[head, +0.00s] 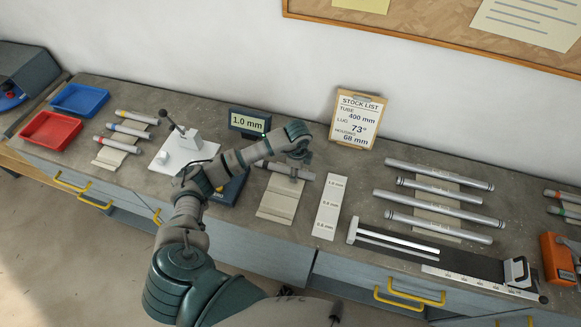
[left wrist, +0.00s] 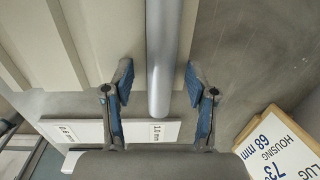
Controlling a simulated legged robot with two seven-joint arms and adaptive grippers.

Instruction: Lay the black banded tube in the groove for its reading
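A plain grey tube (left wrist: 165,50) lies lengthwise along the far side of the beige grooved block (head: 277,208), in line with the 1.0 mm mark. Whether it is fully seated in the groove I cannot tell. Its ends show on both sides of my left gripper (head: 293,170) in the head view; any black band is hidden or too small to make out. In the left wrist view my left gripper (left wrist: 157,85) is open, one blue-padded finger on each side of the tube, with gaps to both. The display (head: 248,122) reads 1.0 mm. My right gripper is out of view.
The white label strip (head: 328,205) stands right of the block. Several longer tubes (head: 440,198) lie on a rack farther right, behind a measuring slide (head: 400,247). A white gauge stand (head: 185,150), colour-banded tubes (head: 128,128), red tray (head: 50,131) and blue tray (head: 80,99) are left. The stock list (head: 358,118) stands behind.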

